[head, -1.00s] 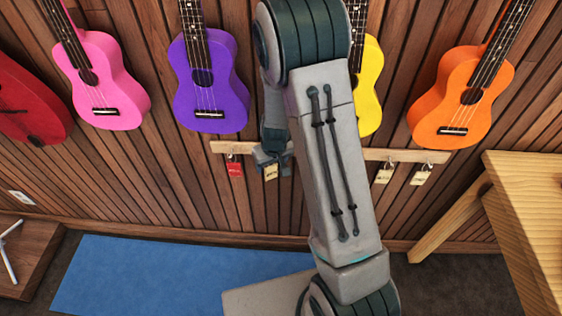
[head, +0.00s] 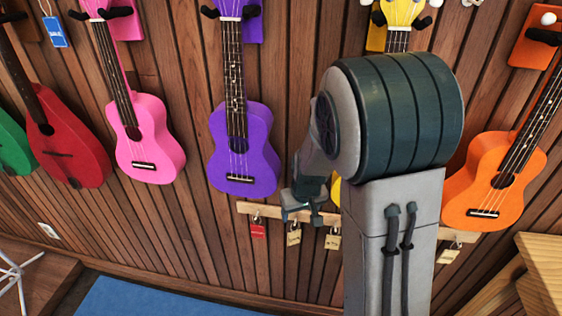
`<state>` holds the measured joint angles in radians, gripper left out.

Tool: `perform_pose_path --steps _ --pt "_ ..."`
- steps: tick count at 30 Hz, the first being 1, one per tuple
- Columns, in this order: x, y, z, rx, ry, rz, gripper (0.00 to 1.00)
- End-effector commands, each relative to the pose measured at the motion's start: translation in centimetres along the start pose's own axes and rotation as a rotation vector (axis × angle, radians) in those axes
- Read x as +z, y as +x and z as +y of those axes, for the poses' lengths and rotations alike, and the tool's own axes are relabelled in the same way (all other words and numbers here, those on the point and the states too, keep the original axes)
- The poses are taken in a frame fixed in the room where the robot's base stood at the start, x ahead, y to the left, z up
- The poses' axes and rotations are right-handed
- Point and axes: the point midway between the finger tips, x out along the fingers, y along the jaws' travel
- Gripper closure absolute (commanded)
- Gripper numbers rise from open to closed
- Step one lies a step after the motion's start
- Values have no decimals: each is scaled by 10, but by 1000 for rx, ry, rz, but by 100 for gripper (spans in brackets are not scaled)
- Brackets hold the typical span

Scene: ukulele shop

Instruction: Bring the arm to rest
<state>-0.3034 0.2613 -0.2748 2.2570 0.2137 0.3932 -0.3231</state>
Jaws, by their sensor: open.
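My arm rises in the right half of the head view, a grey link topped by a dark ribbed elbow, and folds over toward the wall. My gripper (head: 302,216) is small and partly hidden behind the elbow, with its jaws open. It appears just in front of the wooden strip (head: 385,226) that carries padlocks, below and to the right of the purple ukulele (head: 238,150). I see nothing held in it. I cannot tell how far it is from the strip.
Pink (head: 150,140), red (head: 72,150) and orange (head: 492,180) ukuleles hang on the slatted wall. My arm hides most of the yellow one (head: 402,13). Tagged padlocks (head: 258,230) hang from the strip. A wooden table (head: 542,260) stands right; a blue mat (head: 145,300) lies below.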

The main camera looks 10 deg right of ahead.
Motion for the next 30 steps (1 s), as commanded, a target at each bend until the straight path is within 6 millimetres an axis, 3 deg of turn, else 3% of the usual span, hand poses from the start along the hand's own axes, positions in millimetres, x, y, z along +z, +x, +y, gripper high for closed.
perform_pose_path --steps 10,23,30 --pt "12 -13 -13 -30 -52 6 34" --pt "56 -116 -11 -61 57 9 34" --pt "102 -176 -7 -27 135 9 34"
